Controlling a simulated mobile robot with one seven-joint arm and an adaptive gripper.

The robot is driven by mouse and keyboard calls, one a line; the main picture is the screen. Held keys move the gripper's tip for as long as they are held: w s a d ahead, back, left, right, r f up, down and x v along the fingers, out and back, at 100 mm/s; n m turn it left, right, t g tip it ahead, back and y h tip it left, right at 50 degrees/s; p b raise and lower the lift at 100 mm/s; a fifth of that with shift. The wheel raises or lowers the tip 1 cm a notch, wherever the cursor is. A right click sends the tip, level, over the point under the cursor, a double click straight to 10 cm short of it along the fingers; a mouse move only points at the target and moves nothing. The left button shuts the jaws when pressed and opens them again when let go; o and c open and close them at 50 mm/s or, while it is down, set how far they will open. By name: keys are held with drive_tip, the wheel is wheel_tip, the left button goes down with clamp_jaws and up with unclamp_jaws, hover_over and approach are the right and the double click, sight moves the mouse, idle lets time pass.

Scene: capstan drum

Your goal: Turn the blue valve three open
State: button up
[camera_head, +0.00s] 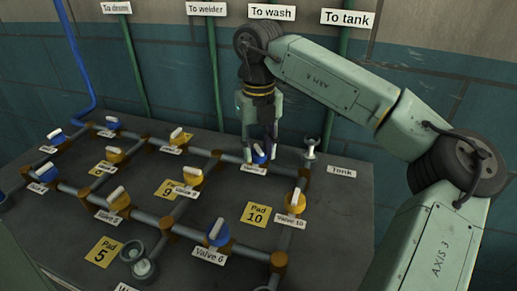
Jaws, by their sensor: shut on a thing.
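A blue valve (262,157) stands on the pipe at the back right of the bench. Its small label (254,168) is too small for me to read the number surely, so I cannot tell whether it is valve three. My gripper (261,148) reaches down from above and is shut on this valve's handle. The fingers hide most of the handle, so its angle cannot be made out. Another blue valve (218,236), marked Valve 6, stands at the front with its pale handle tilted.
Yellow valves stand nearby, including Valve 10 (295,203) to the right and another (192,177) to the left. A grey fitting (310,150) rises close to the right of my gripper. Upright green pipes (334,85) stand behind. Pad 10 (257,214) lies flat in front.

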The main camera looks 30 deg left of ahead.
sight(258, 149)
drive_tip(key=n, duration=0.4)
drive_tip(key=shift+n, duration=0.3)
drive_tip(key=n, duration=0.4)
drive_tip(key=shift+n, duration=0.4)
drive_tip(key=o, duration=1.2)
drive_tip(key=shift+r, duration=0.15)
wheel_tip(258, 149, up, 12)
drive_tip(key=shift+f, duration=0.1)
